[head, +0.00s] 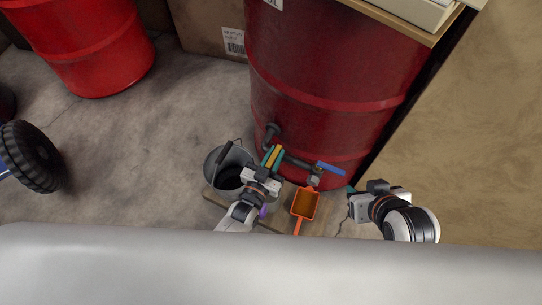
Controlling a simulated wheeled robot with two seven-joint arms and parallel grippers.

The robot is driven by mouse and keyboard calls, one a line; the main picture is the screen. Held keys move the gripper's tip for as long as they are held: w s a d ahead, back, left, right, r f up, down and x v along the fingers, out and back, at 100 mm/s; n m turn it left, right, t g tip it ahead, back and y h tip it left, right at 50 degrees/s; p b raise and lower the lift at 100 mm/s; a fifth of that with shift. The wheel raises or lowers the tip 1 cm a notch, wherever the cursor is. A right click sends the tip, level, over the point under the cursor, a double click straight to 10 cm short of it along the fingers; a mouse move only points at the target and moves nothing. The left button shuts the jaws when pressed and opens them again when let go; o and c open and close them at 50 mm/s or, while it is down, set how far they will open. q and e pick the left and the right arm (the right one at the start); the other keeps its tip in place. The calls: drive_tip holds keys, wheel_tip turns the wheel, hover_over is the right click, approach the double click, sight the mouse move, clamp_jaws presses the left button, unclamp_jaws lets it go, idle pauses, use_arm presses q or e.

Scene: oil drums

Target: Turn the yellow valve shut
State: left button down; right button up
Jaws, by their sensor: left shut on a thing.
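A dark red oil drum (325,95) stands upright in the middle, with a grey pipe and tap fittings low on its front. The yellow valve (276,153) is a small yellow strip showing between the teal fingertips of my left gripper (272,157). That gripper is shut on it from the near side and hides most of its body. A second valve with a blue lever (331,169) sits further right on the pipe. My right gripper (351,191) is right of the blue lever, close to the drum's foot. Its jaw gap is not clear.
A grey bucket (213,163) stands left of my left gripper. An orange scoop (305,204) lies on a wooden board (325,215). Another red drum (82,45), a cardboard box (205,25) and a dark wheel (32,157) stand further off.

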use_arm(q)
drive_tip(key=shift+r, duration=0.1)
idle(0.4)
drive_tip(key=c, duration=1.4)
unclamp_jaws()
drive_tip(key=shift+w, duration=0.1)
drive_tip(key=shift+o, duration=0.2)
